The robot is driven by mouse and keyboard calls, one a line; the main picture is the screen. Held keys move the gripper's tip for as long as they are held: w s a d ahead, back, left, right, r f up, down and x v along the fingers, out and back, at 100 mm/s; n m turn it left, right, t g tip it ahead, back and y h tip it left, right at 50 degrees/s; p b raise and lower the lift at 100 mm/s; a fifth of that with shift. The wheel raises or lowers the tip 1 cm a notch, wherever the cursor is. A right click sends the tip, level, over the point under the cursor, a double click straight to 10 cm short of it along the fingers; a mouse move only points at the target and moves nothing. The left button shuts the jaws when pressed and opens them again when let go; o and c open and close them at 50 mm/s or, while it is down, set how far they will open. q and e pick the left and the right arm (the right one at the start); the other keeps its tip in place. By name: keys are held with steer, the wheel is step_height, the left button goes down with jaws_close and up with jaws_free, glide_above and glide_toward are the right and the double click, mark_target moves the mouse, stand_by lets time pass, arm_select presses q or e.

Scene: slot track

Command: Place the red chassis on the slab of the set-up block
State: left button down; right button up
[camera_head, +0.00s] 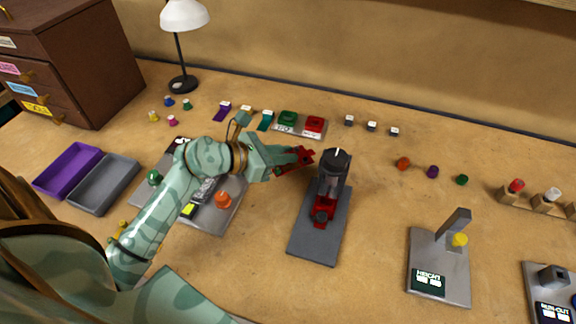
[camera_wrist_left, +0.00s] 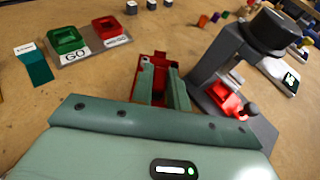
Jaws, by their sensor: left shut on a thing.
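My left gripper (camera_head: 291,158) is shut on the red chassis (camera_head: 304,157) and holds it just left of a dark press-like stand. In the left wrist view the chassis (camera_wrist_left: 160,59) shows between and beyond the two green fingers (camera_wrist_left: 161,88); the fingers hide part of it. The stand has a dark slab (camera_head: 319,243), a column with a round dark head (camera_head: 335,162) and a red seat (camera_head: 324,205) with a dark knob. No readable label names the set-up block, so I cannot tell whether this stand is it. My right gripper is not in view.
A grey plate marked HEIGHT (camera_head: 453,289) with an upright stands at the right. Under the left arm is a grey panel (camera_head: 211,219) with an orange knob (camera_head: 223,199). Bare table lies between the slab and HEIGHT plate.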

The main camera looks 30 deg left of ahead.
arm_select(q)
steer(key=f+b, duration=0.1)
steer(key=f, duration=0.1)
steer(key=w+f+b, duration=0.1)
steer(key=f, duration=0.1)
steer(key=shift+f, duration=0.15)
steer(key=c, duration=1.4)
jaws_free()
steer(key=shift+o, duration=0.2)
